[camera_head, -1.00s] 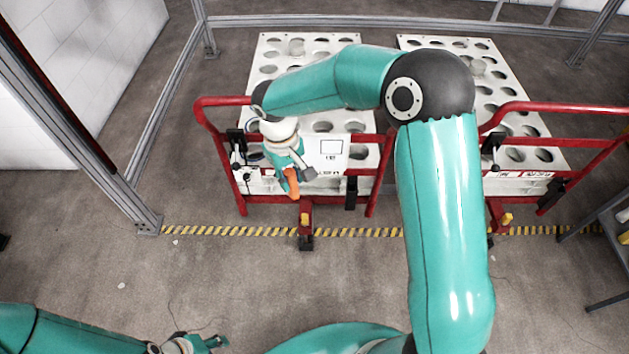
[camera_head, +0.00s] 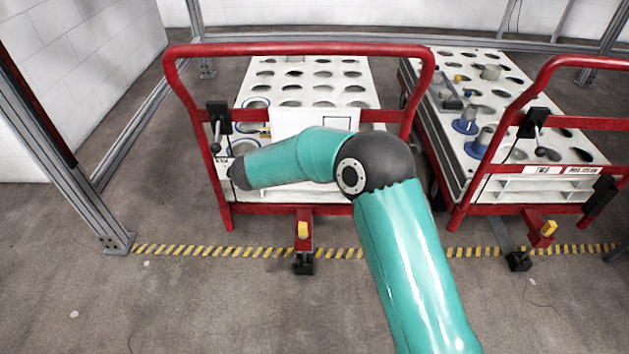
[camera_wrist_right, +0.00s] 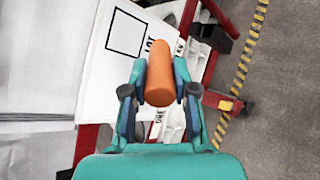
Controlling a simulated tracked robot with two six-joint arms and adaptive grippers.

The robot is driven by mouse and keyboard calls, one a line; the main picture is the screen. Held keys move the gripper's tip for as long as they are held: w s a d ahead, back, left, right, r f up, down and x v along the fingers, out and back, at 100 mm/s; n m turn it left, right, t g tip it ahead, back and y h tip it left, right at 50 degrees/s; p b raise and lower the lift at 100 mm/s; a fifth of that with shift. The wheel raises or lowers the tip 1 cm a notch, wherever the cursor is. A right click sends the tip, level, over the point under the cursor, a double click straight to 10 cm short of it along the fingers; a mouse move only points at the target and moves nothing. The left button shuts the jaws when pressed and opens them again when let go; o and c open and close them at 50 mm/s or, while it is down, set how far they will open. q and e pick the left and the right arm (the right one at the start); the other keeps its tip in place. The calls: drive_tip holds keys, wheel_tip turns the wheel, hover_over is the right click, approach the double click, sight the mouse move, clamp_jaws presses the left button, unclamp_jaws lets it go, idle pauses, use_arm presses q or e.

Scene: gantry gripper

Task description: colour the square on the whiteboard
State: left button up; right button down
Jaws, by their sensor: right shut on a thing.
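The whiteboard (camera_head: 290,117) hangs on the red rail of the left cart. A black square outline (camera_head: 340,117) is on its right part, partly covered below by my right arm. In the right wrist view the whiteboard (camera_wrist_right: 97,88) is to the left and the square (camera_wrist_right: 126,34) looks white inside. My right gripper (camera_wrist_right: 160,90) is shut on an orange marker (camera_wrist_right: 159,70), whose far end points toward the board beside and below the square. I cannot tell whether it touches. In the head view this gripper is hidden. My left gripper is out of view.
The left cart's red frame (camera_head: 300,48) surrounds the board. A second cart (camera_head: 515,80) with blue-based parts stands to the right. A metal post (camera_head: 65,160) is at the left. Yellow-black floor tape (camera_head: 200,250) runs before the carts; the floor in front is clear.

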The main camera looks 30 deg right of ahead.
use_arm(q)
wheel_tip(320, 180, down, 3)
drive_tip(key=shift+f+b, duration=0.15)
drive_tip(key=shift+b, duration=0.45)
use_arm(e)
drive_tip(key=w+d+f+n+t+h, duration=0.1)
drive_tip(key=w+d+f+t, duration=0.1)
drive_tip(key=w, duration=0.6)
drive_tip(key=shift+d+f, duration=0.45)
drive_tip(key=shift+d, duration=0.3)
drive_tip(key=shift+w+d, duration=0.4)
drive_tip(key=shift+w, duration=0.25)
